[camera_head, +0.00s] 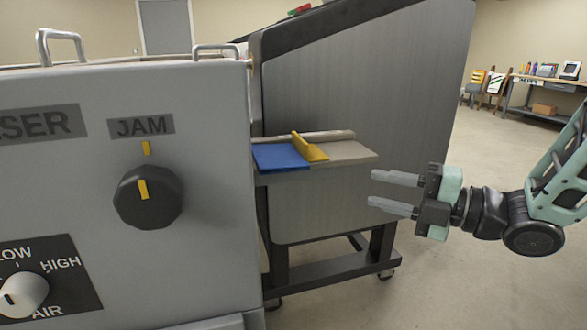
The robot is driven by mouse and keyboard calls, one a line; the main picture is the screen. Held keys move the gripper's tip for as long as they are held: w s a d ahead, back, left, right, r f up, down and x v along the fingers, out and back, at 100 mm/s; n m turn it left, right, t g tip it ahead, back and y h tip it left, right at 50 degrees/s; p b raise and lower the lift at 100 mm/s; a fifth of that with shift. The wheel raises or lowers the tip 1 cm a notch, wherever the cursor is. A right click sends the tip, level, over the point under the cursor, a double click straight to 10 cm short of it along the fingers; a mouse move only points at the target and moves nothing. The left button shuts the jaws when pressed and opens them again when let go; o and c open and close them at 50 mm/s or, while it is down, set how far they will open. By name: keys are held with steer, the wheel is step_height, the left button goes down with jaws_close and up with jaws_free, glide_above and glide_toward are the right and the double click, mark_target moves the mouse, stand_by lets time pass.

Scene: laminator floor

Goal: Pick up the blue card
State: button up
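The blue card (279,157) lies flat at the left part of a small beige shelf (345,152) on the side of the machine. A yellow upright piece (311,148) stands at the card's right edge; I cannot tell whether they touch. My gripper (382,192) is to the right of the shelf and a little lower in the picture. Its two grey fingers point left toward the shelf and are apart, with nothing between them. The card's left edge meets the grey machine panel in the picture and may be partly hidden.
A grey machine panel (205,110) with a black JAM knob (148,197) and an AIR knob (22,293) fills the left. A large grey housing (370,90) stands behind the shelf on a wheeled frame (335,275). Open floor lies to the right, with a workbench (548,84) far back.

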glide_toward(296, 169)
steer(key=x, duration=0.2)
steer(key=p+x, duration=0.1)
steer(key=x, duration=0.2)
steer(key=shift+s+a+r, duration=0.15)
steer(key=shift+s+a, duration=0.05)
steer(key=shift+s, duration=0.2)
steer(key=shift+x, duration=2.35)
steer(key=shift+w, duration=0.15)
jaws_close()
